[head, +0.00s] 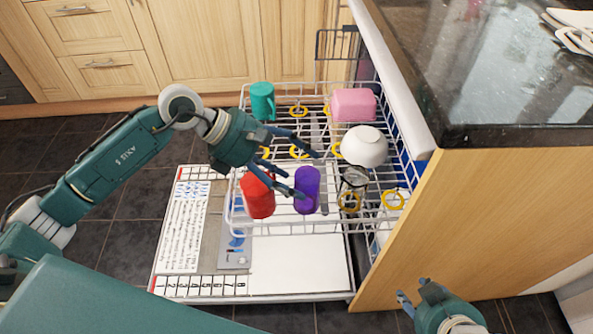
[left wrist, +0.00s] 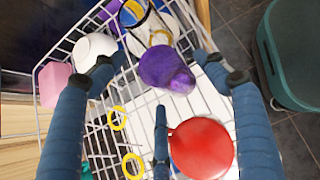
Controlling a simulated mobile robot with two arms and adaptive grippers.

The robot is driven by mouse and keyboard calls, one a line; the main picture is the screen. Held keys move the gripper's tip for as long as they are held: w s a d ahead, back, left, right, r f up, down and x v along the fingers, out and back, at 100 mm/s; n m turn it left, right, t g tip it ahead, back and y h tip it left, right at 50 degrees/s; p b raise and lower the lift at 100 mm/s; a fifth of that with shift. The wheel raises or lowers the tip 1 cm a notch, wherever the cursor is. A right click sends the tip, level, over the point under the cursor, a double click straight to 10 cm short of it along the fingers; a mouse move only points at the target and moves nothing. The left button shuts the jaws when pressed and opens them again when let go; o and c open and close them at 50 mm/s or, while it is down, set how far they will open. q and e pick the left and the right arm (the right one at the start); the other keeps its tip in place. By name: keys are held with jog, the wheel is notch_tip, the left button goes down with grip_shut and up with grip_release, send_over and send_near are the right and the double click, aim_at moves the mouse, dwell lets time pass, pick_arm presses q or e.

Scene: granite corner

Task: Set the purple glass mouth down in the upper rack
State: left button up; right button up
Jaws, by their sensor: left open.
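The purple glass (head: 307,192) stands roughly upright at the front of the white wire upper rack (head: 290,229), just right of a red cup (head: 258,196). I cannot tell which end is its mouth. My left gripper (head: 300,173) is open above and around the glass, its fingers spread. In the left wrist view the glass (left wrist: 163,68) shows between the two outer fingers, and the third finger lies between it and the red cup (left wrist: 202,148). No finger is clearly closed on it. My right gripper (head: 413,291) is low at the right, away from the rack, partly cut off.
The rack also holds a green mug (head: 262,100), a pink container (head: 353,105), a white bowl (head: 364,147), a dark clear glass (head: 354,178) and several yellow rings. The open dishwasher door (head: 300,265) lies below. A granite counter (head: 480,70) borders the right side.

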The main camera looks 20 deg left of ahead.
pick_arm(q)
jog(key=v, duration=1.1)
jog(key=shift+r, duration=0.2)
jog(key=shift+a, duration=0.1)
